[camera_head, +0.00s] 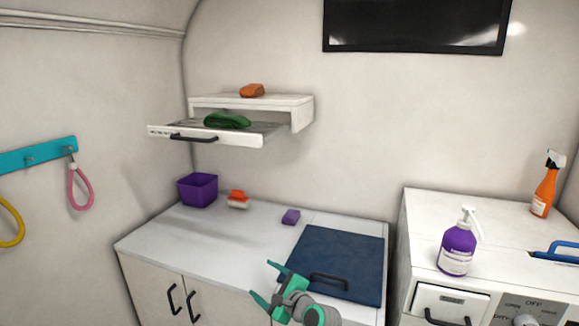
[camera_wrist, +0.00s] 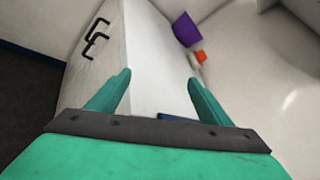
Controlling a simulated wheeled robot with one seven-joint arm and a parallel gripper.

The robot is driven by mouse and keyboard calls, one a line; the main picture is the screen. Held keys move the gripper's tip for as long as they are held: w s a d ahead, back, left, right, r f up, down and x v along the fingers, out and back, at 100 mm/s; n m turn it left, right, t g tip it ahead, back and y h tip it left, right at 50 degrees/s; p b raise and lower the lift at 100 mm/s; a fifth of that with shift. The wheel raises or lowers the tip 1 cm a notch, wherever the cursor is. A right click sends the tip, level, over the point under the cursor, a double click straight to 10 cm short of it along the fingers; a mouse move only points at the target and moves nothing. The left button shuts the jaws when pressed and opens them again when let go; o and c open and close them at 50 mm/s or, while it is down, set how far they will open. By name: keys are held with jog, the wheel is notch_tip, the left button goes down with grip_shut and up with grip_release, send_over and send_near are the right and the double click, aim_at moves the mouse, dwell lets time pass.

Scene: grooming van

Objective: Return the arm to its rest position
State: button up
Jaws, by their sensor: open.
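My gripper (camera_head: 263,281) is at the bottom middle of the head view, in front of the counter's front edge and the dark blue lid. Its two teal fingers are apart, with nothing between them. In the wrist view my gripper (camera_wrist: 158,85) also shows spread and empty fingers, with the white counter top beyond them. My grey and teal wrist shows below the fingers in the head view. The rest of my arm is out of view.
The counter (camera_head: 240,235) holds a purple bin (camera_head: 198,190), an orange-topped brush (camera_head: 238,199), a purple block (camera_head: 290,216) and a blue lid (camera_head: 335,255). An open drawer (camera_head: 255,140) with a green item (camera_head: 227,120) juts out above. A purple bottle (camera_head: 457,248) stands right.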

jog(key=s+d+f+n+t+h, duration=0.1)
jog(key=s+f+h, duration=0.1)
jog(key=s+f, duration=0.4)
jog(key=s+f+n+h, duration=0.1)
jog(key=s+f, duration=0.3)
jog(key=f, duration=0.5)
jog(key=s+d+f+n+t+h, duration=0.15)
jog(key=s+f, duration=0.25)
jog(key=s, duration=0.4)
jog(key=s+d+f+n+g+h, duration=0.1)
jog(key=s+d+f+n+h, duration=0.1)
jog(key=s+f, duration=0.5)
jog(key=s+d+r+n+h, duration=0.1)
jog(key=s+r+n, duration=0.15)
jog(key=s, duration=0.65)
jog(key=s+d+r+n+t+h, duration=0.15)
jog(key=s+n, duration=0.25)
jog(key=s, duration=0.5)
jog(key=s+r+n+h, duration=0.1)
jog(key=s+r+n, duration=0.2)
jog(key=s, duration=0.5)
jog(key=s+r+n, duration=0.5)
jog(key=s+r, duration=0.2)
jog(key=s, duration=0.1)
jog(key=shift+r+y, duration=0.15)
jog(key=shift+y, duration=0.15)
jog(key=shift+d, duration=0.1)
